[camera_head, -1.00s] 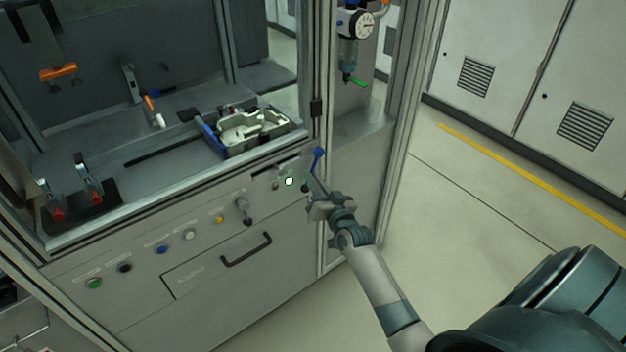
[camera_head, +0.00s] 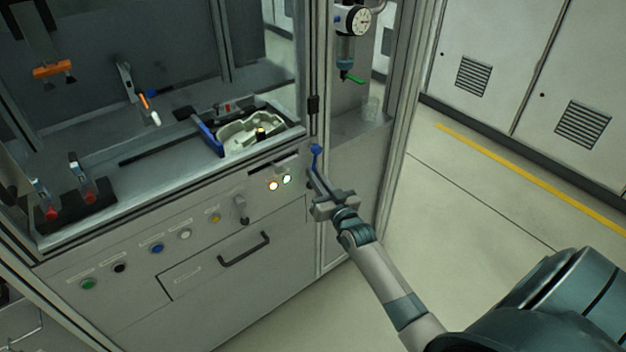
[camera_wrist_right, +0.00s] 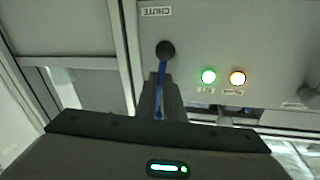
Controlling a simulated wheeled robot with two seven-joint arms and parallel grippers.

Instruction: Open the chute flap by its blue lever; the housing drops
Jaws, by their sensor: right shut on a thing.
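In the right wrist view the blue lever (camera_wrist_right: 161,84) runs from a dark round knob, under the CHUTE label (camera_wrist_right: 157,12), to between the fingers of my right gripper (camera_wrist_right: 160,105). The pale housing (camera_head: 247,132) lies in a dark tray with a blue bar (camera_head: 208,138) at its left. I cannot make out the flap itself. My left gripper is out of view.
A cabinet post (camera_head: 315,75) rises behind the lever. The floor at right is clear.

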